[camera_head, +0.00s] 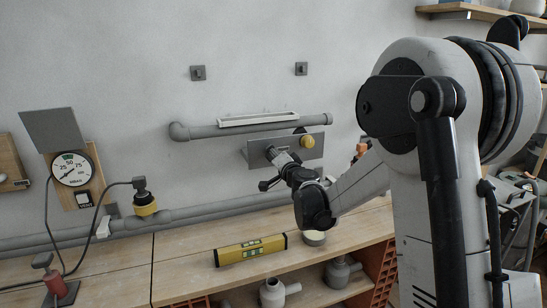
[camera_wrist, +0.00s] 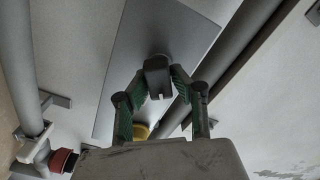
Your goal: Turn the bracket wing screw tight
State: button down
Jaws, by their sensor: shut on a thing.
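The bracket is a flat grey plate (camera_head: 316,152) on the wall below a short grey pipe; in the wrist view the plate (camera_wrist: 125,65) fills the middle. The wing screw (camera_wrist: 157,66) shows as a small dark grey block in front of the plate. My gripper (camera_wrist: 158,82) has its two green-padded fingers shut on it, one on each side. In the head view my gripper (camera_head: 278,157) reaches the plate's left part, and the screw is hard to make out there. How far the screw is turned in cannot be told.
A yellow knob (camera_head: 307,141) sits on the plate right of my gripper. The short pipe (camera_head: 250,128) with a white tray runs above. A yellow level (camera_head: 250,250) and a small round tin (camera_head: 314,238) lie on the workbench (camera_head: 185,265) below. A gauge (camera_head: 72,169) stands left.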

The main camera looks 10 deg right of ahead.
jog(key=m, duration=0.2)
jog(key=m+b, duration=0.1)
jog(key=m, duration=0.3)
jog(key=shift+f+m, duration=0.25)
jog(key=shift+m, duration=0.35)
jog(key=c, duration=1.5)
grip_release()
jog(key=s, duration=0.4)
jog(key=s+d, duration=0.1)
jog(key=s, duration=0.7)
jog(key=shift+d, duration=0.35)
